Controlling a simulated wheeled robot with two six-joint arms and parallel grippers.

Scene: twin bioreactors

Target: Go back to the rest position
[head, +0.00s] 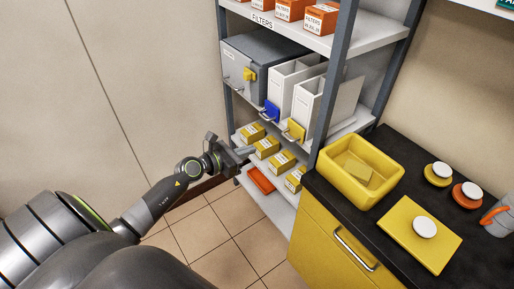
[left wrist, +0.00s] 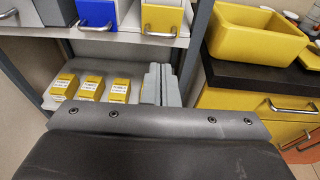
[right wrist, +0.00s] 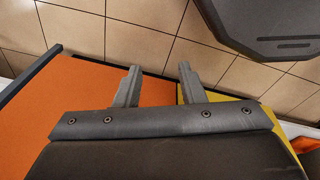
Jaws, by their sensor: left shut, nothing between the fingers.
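My left gripper (head: 246,151) reaches in from the left to the front of the lower shelf. In the left wrist view its two grey fingers (left wrist: 161,84) are together with nothing between them. Several small yellow boxes with white labels (head: 282,161) stand in a row on that shelf; three of them show left of the fingers in the left wrist view (left wrist: 92,89). My right gripper shows only in the right wrist view (right wrist: 158,85), with its fingers well apart and empty, above an orange surface and a yellow one.
The shelf rack holds a grey box (head: 262,62), white bins with blue and yellow handles, and orange filter boxes (head: 320,17) on top. An orange tray (head: 261,180) lies lowest. Right of it, a black-topped yellow cabinet (head: 325,230) carries a yellow tub (head: 350,187). Tiled floor is free in front.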

